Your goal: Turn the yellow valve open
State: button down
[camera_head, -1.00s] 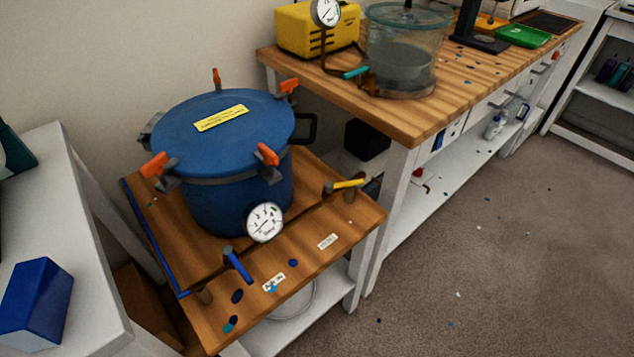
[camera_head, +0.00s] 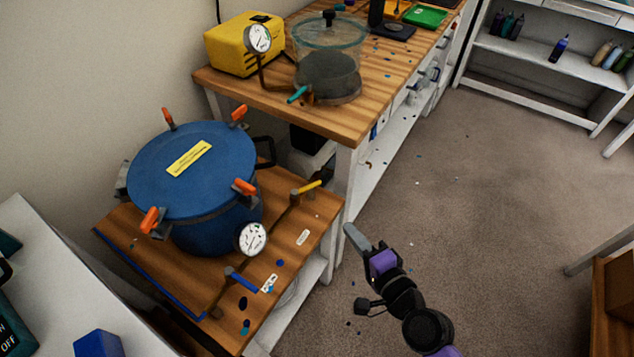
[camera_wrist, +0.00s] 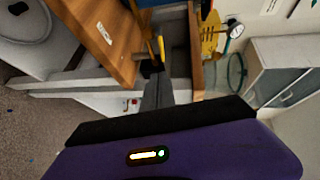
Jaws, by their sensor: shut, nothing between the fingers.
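The yellow valve (camera_head: 309,187) has a small yellow lever on a brown fitting, at the right edge of the wooden stand's top. In the wrist view the yellow lever (camera_wrist: 161,48) shows just beyond my fingertips. My gripper (camera_head: 350,232) is shut and empty, out over the floor to the right of the stand and below the valve in the head view. In the wrist view the shut fingers (camera_wrist: 157,88) point toward the valve. They look apart from it in the head view; the exact gap is hard to tell.
The blue pressure pot (camera_head: 190,165) with orange clamps and a gauge (camera_head: 252,238) fills the stand (camera_head: 310,220). A blue valve lever (camera_head: 242,282) is at its front. A workbench (camera_head: 350,115) with a yellow pump (camera_head: 243,45) and clear chamber (camera_head: 330,50) stands behind. The floor to the right is open.

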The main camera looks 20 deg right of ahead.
aim_at(318, 184)
jog(key=x, duration=1.5)
jog(key=shift+a+r+m+y+p, duration=0.2)
jog(key=shift+a+m+y+p, duration=0.1)
jog(key=shift+a+p, duration=0.1)
jog(key=shift+w+d, duration=0.25)
jog(key=shift+w, duration=0.1)
jog(key=shift+w+d+b, duration=0.2)
jog(key=shift+w+b, duration=0.3)
jog(key=shift+w, duration=0.85)
jog(key=shift+r, duration=0.1)
